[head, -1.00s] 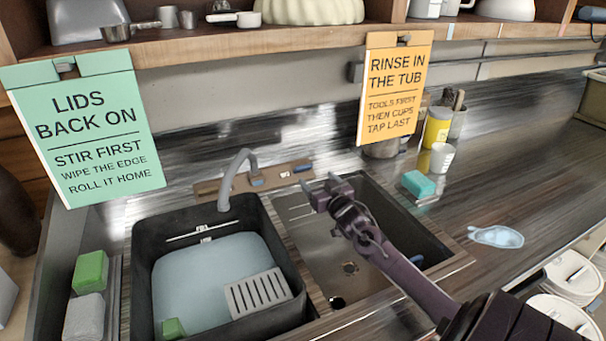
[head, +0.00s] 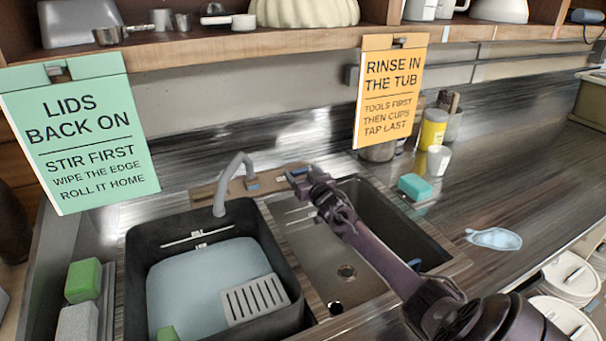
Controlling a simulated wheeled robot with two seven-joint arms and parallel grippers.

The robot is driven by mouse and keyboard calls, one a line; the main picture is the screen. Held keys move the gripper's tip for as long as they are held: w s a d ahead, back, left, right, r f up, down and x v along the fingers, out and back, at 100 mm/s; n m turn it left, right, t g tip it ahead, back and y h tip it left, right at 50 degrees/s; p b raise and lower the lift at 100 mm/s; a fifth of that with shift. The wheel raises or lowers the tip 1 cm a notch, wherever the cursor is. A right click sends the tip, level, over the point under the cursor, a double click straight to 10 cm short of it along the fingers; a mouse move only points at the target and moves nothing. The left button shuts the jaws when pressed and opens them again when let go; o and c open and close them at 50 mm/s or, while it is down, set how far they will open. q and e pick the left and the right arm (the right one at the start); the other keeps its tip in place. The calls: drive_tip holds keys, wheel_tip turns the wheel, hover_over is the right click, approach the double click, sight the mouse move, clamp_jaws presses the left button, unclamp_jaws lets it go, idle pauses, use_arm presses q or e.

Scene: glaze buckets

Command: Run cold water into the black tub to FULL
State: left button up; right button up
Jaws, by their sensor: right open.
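The black tub (head: 138,262) stands in the left side of the sink area. It holds pale blue water (head: 190,285), with the surface below a white line and small label (head: 197,238) on the inner back wall. The grey spout (head: 225,180) curves over the tub's back edge; I see no clear stream from it. A blue tap control (head: 253,184) sits on the wooden tap plate (head: 205,195). My right gripper (head: 298,176) is open and empty at the right end of this plate, right of the blue control. It hides part of the plate. My left gripper is out of view.
The empty sink basin (head: 320,255) is under my right arm. A teal sponge (head: 415,187), white cup (head: 438,160) and yellow container (head: 432,130) stand to the right. Signs hang above.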

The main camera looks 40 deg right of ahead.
drive_tip(key=c, duration=1)
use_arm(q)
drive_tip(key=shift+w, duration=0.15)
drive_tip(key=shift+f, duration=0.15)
